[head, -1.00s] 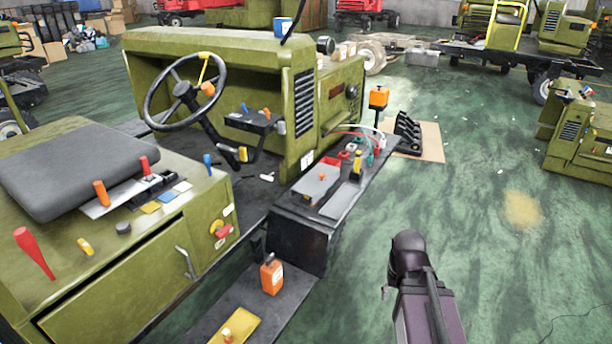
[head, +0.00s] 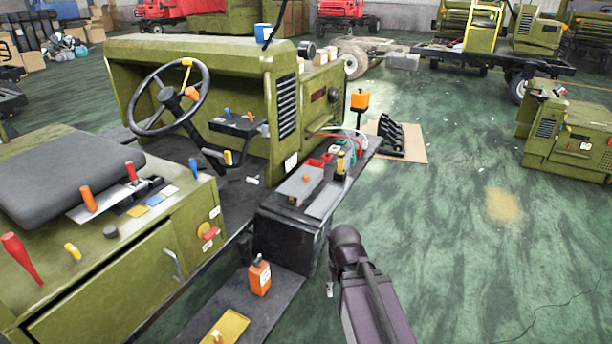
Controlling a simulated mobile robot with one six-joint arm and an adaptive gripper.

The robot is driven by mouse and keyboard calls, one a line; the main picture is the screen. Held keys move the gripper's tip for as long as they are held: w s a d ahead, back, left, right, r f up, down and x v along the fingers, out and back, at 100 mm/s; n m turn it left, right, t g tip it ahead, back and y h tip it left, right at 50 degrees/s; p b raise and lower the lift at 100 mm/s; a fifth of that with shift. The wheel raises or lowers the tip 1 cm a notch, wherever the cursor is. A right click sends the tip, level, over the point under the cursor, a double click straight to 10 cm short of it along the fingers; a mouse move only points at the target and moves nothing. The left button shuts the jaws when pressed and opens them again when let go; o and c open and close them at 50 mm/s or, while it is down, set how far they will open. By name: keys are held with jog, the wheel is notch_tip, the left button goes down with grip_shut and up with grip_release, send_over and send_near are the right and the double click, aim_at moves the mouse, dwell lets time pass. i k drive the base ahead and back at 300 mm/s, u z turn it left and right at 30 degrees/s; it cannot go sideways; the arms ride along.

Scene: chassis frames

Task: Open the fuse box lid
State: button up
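A black box (head: 284,232) is mounted on the side of the olive green vehicle, in the middle of the head view. On its top lies a flat grey lid (head: 292,188) with a small orange knob; it looks closed and level. A second narrow grey panel (head: 326,200) lies beside it to the right. No label shows which one is the fuse box lid. My arm, dark with a purple link, stands to the right of the black box, in front of the green floor. My gripper's fingers cannot be made out.
A yellow-handled part (head: 341,162), red pieces and coloured cables crowd the black shelf behind the lid. The floor at right is open.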

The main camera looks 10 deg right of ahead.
aim_at(300, 185)
jog(key=i, duration=1)
